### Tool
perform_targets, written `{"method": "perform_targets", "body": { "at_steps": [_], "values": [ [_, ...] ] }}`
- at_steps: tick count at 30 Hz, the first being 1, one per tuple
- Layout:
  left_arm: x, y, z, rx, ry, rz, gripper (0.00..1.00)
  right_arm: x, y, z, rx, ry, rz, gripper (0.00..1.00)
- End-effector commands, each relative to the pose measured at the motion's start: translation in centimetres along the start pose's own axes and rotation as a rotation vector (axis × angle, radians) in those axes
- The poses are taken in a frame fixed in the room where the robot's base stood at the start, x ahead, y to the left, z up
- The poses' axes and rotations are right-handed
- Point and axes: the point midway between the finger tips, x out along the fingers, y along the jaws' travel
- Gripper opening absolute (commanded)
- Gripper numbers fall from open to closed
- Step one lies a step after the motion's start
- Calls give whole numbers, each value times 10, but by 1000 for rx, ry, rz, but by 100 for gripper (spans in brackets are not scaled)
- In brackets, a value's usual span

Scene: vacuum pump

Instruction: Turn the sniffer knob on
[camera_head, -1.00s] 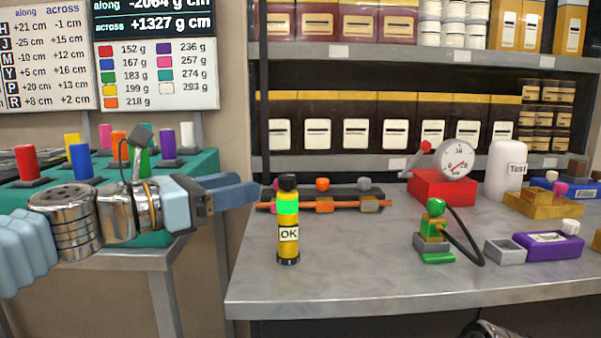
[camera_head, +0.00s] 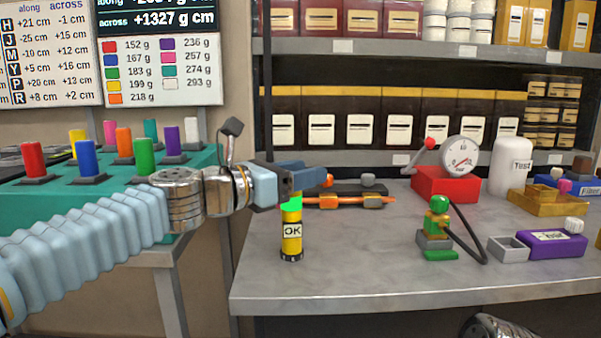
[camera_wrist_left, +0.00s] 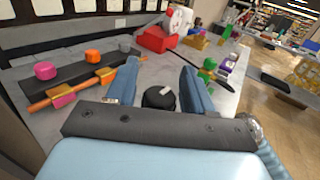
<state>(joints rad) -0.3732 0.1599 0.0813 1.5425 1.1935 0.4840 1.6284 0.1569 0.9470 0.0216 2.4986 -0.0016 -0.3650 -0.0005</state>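The sniffer appears to be the upright yellow cylinder (camera_head: 291,232) with a bright green band and a white "OK" label, standing near the left end of the grey bench. Its black knob (camera_wrist_left: 159,98), with a white mark on top, shows between the fingers in the left wrist view. In the head view the left gripper hides the knob. My left gripper (camera_head: 310,177) is above the cylinder's top, its fingers pointing right. In the left wrist view the left gripper (camera_wrist_left: 160,82) is open, with gaps beside the knob. My right gripper is not in view.
Behind the cylinder is a dark rack with an orange bar (camera_head: 350,202). Bare bench (camera_head: 350,265) lies between.

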Motion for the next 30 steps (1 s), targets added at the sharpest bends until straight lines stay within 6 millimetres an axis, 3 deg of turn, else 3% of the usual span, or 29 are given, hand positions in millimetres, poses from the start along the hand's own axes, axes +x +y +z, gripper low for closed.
{"method": "perform_targets", "body": {
  "at_steps": [1, 9, 21, 29, 30],
  "values": [
    [0, 0, 0, 0, 0, 0, 43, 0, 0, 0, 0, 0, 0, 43],
    [0, 0, 0, 0, 0, 0, 4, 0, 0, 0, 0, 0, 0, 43],
    [0, 3, 0, -1, 0, 169, 4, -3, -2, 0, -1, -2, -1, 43],
    [-1, 4, 0, 0, 0, 176, 4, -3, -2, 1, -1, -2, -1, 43],
    [-1, 4, 0, 0, 0, 175, 37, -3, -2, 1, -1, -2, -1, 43]
  ]
}}
